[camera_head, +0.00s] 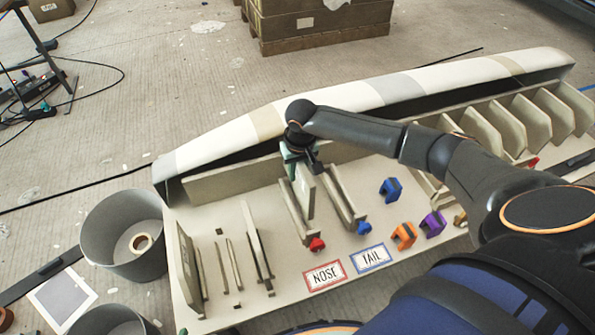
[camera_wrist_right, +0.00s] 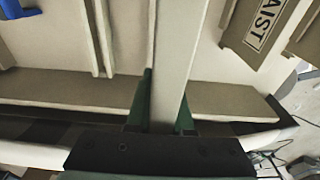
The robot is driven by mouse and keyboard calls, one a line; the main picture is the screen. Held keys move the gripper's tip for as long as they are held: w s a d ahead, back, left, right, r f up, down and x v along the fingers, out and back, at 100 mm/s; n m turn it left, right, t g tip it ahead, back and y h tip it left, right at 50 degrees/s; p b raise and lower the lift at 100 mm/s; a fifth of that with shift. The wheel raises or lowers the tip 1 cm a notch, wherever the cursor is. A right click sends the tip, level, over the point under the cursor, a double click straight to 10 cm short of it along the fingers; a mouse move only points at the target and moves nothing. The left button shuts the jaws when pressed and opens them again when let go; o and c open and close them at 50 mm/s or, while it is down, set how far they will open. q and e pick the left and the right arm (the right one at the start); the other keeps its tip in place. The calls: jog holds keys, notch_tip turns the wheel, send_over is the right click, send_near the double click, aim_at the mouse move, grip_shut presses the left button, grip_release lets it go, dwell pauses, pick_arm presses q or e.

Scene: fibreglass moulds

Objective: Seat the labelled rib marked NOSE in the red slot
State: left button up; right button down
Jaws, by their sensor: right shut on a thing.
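My right gripper (camera_head: 301,160) is shut on a pale, thin rib (camera_head: 306,190). The rib stands upright on edge, and its lettering is not visible. In the right wrist view the green fingers of the gripper (camera_wrist_right: 165,108) clasp the rib (camera_wrist_right: 178,50) from both sides. The red slot (camera_head: 293,208), with a red block (camera_head: 317,244) at its front end, lies directly beside and under the rib. Whether the rib's lower edge is inside it I cannot tell. The NOSE card (camera_head: 325,276) with a red border lies in front. My left gripper is out of view.
Beside it is a second slot (camera_head: 345,197) with a blue block (camera_head: 364,228) and the TAIL card (camera_head: 371,257). Other ribs stand at left; one reads WAIST (camera_wrist_right: 265,25) in the wrist view. Blue, orange and purple clamps (camera_head: 433,223) sit at right. A long mould (camera_head: 360,95) runs behind.

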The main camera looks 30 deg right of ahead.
aim_at(297, 186)
jog(key=shift+r, duration=0.1)
jog(key=shift+s+r+p, duration=0.1)
jog(key=shift+r+p, duration=0.05)
jog(key=shift+p, duration=0.6)
jog(key=shift+a+f, duration=0.1)
jog(key=shift+f, duration=0.2)
notch_tip(297, 186, down, 4)
jog(key=shift+r+b, duration=0.2)
jog(key=shift+b, duration=0.65)
jog(key=shift+f+b, duration=0.3)
jog(key=shift+f, duration=0.7)
jog(key=shift+p, duration=0.4)
